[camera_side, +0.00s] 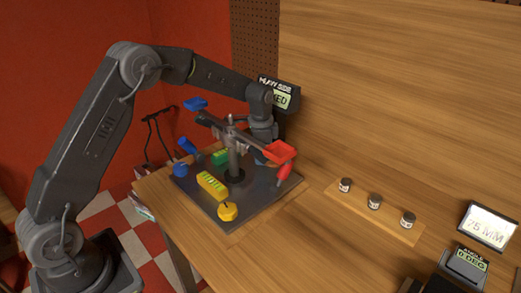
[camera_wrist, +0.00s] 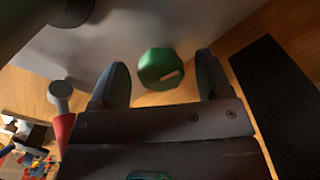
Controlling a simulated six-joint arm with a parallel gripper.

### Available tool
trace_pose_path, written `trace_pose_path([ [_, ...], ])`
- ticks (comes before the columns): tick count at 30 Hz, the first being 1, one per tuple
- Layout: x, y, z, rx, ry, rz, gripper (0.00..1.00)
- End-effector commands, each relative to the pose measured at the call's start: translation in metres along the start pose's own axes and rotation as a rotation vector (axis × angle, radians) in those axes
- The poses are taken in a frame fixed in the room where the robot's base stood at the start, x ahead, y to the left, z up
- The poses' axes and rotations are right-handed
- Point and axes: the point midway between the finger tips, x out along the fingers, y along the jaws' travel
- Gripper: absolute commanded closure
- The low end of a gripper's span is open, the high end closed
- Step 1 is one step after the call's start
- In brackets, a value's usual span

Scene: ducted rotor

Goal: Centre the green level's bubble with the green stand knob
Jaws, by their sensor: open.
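The green stand knob (camera_wrist: 160,68) is a faceted green cap with a pale mark on its face. In the wrist view it sits between the two spread fingers of my gripper (camera_wrist: 162,64), with a gap on either side. My gripper is open and holds nothing. In the side view the gripper is behind the rotor post, and the green knob is hidden there. The green level (camera_side: 221,156) is a small green block on the grey plate (camera_side: 205,209), left of the post. Its bubble is too small to read.
The rotor post (camera_side: 234,162) carries a crossbar with a blue paddle (camera_side: 195,104) and a red tray (camera_side: 280,151). A yellow level (camera_side: 212,185), yellow knob (camera_side: 228,211) and blue knob (camera_side: 180,170) are on the plate. Several small jars stand on a wooden strip (camera_side: 390,225) at right.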

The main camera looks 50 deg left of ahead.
Motion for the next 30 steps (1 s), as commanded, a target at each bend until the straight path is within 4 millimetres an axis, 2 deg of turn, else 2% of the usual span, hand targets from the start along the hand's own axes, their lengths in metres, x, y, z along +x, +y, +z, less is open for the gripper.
trace_pose_path([
  [4,-0.005,0.000,0.000,0.000,0.001,-0.001,0.29],
  [8,-0.021,-0.001,-0.001,0.000,0.003,-0.003,0.29],
  [21,-0.114,0.000,0.000,0.000,0.002,-0.002,0.29],
  [25,-0.130,0.000,0.000,0.000,0.002,-0.002,0.29],
  [30,-0.138,0.000,0.000,0.000,0.001,-0.001,0.29],
])
